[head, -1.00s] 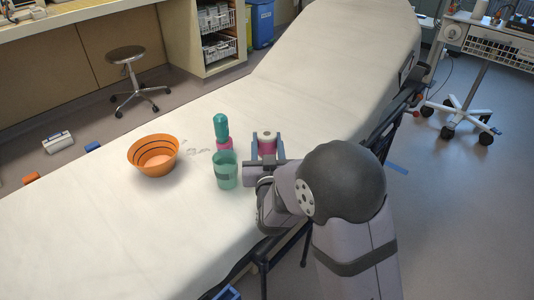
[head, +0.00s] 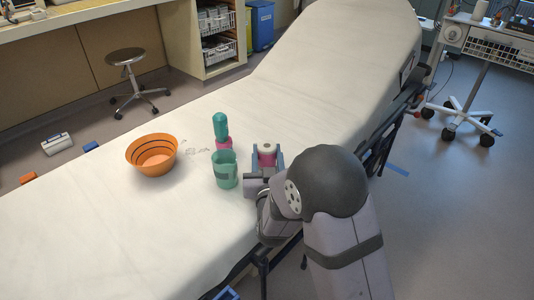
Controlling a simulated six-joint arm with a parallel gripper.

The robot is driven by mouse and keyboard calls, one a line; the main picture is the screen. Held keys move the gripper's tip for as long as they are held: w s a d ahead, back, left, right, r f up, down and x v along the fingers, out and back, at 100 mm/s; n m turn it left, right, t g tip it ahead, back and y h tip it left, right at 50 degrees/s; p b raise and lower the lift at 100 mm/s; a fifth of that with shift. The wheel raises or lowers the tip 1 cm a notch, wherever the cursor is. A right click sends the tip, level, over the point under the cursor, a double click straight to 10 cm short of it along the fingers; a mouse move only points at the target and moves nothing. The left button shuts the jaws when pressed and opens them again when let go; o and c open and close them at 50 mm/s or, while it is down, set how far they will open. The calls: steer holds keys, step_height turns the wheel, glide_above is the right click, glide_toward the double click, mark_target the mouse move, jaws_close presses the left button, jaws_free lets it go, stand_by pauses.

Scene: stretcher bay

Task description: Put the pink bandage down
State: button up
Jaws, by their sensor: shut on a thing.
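The pink bandage (head: 267,158) is a small upright roll with a pale top. My gripper (head: 267,163) is shut on it, with one blue-grey finger on each side. It is at the right part of the stretcher's white sheet (head: 200,228), just right of the green jug. The gripper body and wrist hide its lower part, so I cannot tell whether it touches the sheet.
The green jug (head: 225,172) stands close left of my gripper. Behind it is a green bottle with a pink base (head: 221,128). An orange bowl (head: 153,156) with dark bands stands further left. The sheet behind the gripper is clear.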

mark_target(268, 157)
steer(key=shift+f, duration=0.3)
steer(key=o, duration=1)
steer(key=shift+o, duration=0.2)
steer(key=shift+r, duration=0.1)
steer(key=shift+r+p, duration=0.65)
steer(key=shift+r, duration=0.05)
steer(key=s, duration=0.7)
steer(key=shift+s+f, duration=0.1)
steer(key=shift+s, duration=0.15)
